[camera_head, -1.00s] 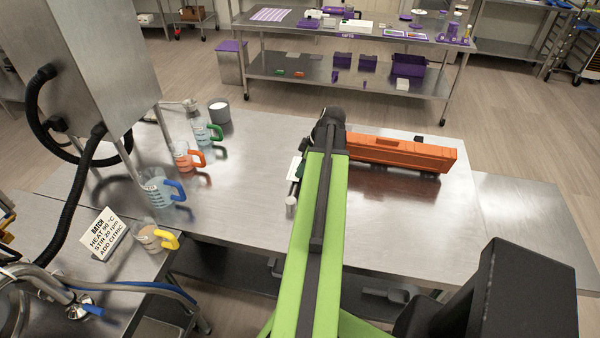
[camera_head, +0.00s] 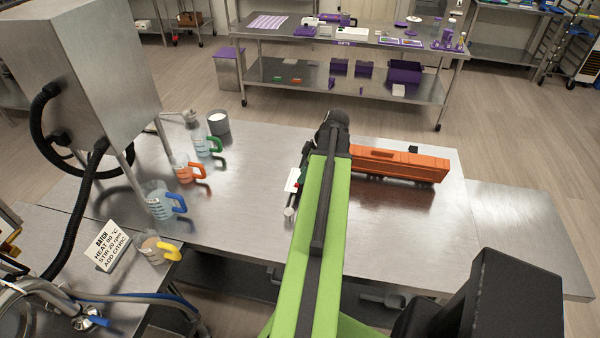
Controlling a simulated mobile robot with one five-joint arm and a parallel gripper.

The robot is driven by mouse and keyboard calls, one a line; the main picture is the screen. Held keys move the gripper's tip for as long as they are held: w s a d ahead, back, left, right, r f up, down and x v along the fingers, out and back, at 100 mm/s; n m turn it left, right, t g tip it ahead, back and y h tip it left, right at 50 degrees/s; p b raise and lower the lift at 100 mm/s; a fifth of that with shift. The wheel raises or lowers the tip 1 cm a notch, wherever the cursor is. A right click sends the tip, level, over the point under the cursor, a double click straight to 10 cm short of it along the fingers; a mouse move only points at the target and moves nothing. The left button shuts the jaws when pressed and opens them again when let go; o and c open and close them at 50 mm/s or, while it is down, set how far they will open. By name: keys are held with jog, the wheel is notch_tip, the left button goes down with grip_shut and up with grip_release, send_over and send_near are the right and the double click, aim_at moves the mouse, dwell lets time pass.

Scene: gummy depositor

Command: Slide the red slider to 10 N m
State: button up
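I cannot make out the red slider. A small device with a white plate (camera_head: 292,180) and a silver knob (camera_head: 289,212) shows at the left edge of my green arm, on the steel table (camera_head: 240,215). My arm covers the rest of it. Dark parts sit beside the plate, too small to tell apart. My arm reaches forward over the table to a black joint. My gripper is hidden behind the arm, so its fingers and any contact with the device do not show.
The table's right part is clear.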

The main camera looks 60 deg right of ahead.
aim_at(297, 185)
jog(key=p+v, duration=0.9)
jog(key=v, duration=0.3)
jog(key=shift+s+r+p, duration=0.2)
jog(key=shift+r+p, duration=0.1)
jog(key=shift+p, duration=0.1)
jog(key=b+x, duration=1.6)
jog(key=x, duration=0.1)
jog(key=shift+w+f, duration=0.1)
jog(key=shift+f, duration=0.15)
grip_shut()
